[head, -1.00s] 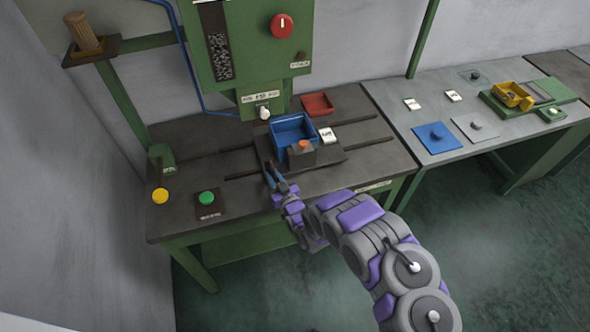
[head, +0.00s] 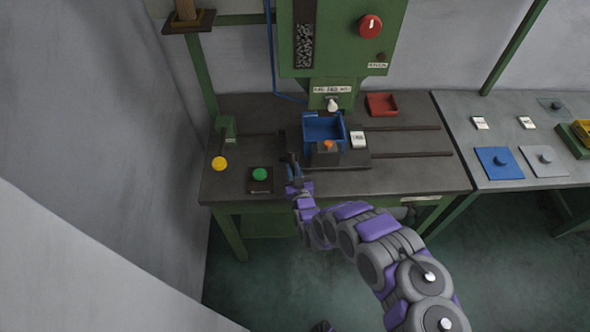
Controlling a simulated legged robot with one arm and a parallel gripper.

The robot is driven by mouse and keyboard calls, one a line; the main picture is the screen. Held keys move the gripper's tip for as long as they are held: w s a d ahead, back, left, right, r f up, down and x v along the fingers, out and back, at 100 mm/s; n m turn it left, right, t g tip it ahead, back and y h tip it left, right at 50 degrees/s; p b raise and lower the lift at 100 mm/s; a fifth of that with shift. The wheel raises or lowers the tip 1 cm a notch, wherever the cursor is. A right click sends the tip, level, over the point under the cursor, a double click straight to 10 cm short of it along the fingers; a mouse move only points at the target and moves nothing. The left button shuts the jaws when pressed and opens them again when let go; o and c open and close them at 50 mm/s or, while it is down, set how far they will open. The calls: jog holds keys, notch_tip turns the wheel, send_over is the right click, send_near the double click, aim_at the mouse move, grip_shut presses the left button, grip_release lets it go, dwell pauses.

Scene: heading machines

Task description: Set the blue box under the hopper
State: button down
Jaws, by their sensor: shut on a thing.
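The blue box (head: 318,128) is open-topped and stands upright on a dark plate (head: 355,160) on the workbench. It is just below and in front of the spout (head: 332,103) of the green hopper (head: 333,60); exact alignment is hard to judge. A grey block with an orange top (head: 327,147) stands against the box's front and hides part of it. My gripper (head: 290,160) is low at the plate's left front edge, left of the box. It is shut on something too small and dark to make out. A gap seems to show between gripper and box.
A green button (head: 259,174) and yellow knob (head: 219,163) are at the left. The grey table (head: 515,140) at right holds a blue plate (head: 498,163).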

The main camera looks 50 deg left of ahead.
jog(key=shift+s+a, duration=0.1)
jog(key=shift+s, duration=0.05)
jog(key=c, duration=1.3)
grip_release()
jog(key=shift+o, duration=0.8)
jog(key=shift+a+f, duration=0.1)
jog(key=shift+a, duration=0.15)
jog(key=p+v, duration=0.3)
jog(key=v, duration=1.4)
jog(key=shift+d, duration=0.1)
